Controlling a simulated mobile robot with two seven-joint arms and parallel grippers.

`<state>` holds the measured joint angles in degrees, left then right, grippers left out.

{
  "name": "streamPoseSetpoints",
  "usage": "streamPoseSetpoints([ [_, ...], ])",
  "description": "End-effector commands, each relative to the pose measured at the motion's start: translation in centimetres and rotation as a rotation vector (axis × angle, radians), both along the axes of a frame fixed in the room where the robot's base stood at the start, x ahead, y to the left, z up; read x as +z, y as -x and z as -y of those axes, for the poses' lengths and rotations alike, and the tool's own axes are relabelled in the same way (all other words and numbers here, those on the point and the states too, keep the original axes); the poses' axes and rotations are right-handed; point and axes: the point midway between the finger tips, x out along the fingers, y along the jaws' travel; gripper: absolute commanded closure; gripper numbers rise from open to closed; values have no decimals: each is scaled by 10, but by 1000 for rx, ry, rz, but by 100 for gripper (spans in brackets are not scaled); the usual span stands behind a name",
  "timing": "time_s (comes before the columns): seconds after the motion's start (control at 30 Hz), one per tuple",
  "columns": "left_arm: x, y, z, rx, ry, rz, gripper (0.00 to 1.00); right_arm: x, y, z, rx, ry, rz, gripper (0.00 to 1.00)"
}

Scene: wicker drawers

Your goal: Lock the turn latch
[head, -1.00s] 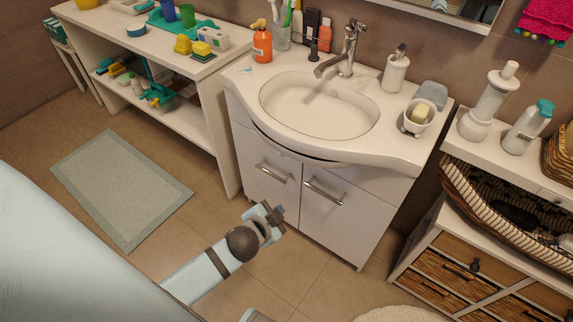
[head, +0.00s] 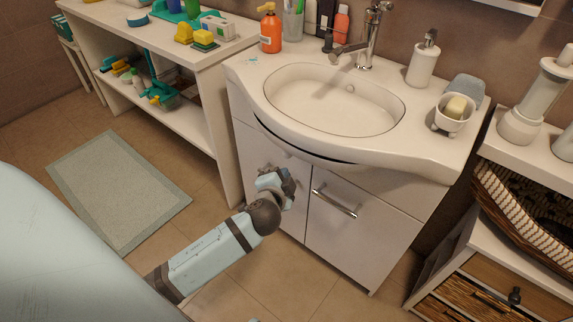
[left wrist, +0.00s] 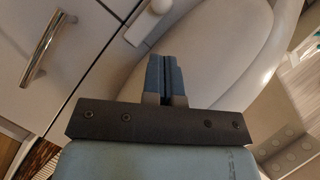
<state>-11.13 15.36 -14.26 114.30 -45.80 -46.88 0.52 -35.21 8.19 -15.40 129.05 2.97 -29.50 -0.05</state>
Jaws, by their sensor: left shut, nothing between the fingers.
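A small white rounded piece with a short arm, which looks like the turn latch (left wrist: 150,20), is on the sink cabinet front near a panel seam in the left wrist view. In the head view my left gripper (head: 287,180) covers that area. It is shut and empty, in front of the upper part of the left door of the white cabinet (head: 365,225). In the left wrist view its closed blue fingers (left wrist: 164,75) point towards the latch, with a visible space between them in the picture. Contact is not visible. My right gripper is not in view.
A metal bar handle (head: 335,201) on the right door also shows in the left wrist view (left wrist: 48,48). The sink (head: 335,100) overhangs the cabinet. Wicker drawers (head: 470,290) stand at right, a white shelf (head: 180,125) at left. The floor holds a grey mat (head: 115,190).

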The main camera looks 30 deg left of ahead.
Motion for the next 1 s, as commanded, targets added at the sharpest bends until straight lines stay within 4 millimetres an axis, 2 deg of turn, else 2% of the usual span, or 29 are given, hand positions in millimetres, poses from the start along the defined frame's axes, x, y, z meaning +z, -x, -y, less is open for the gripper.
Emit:
streamPoseSetpoints([
  [0.27, -14, -44, -17, 1, -3, 3, 100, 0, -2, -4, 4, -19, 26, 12],
  [0.5, -24, -75, -28, -1, -1, 2, 100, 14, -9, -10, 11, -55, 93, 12],
  [0.67, -26, -84, -31, -1, 0, 1, 100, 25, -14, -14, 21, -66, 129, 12],
  [1.0, -26, -84, -32, 0, 0, 0, 100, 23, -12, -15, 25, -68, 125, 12],
])
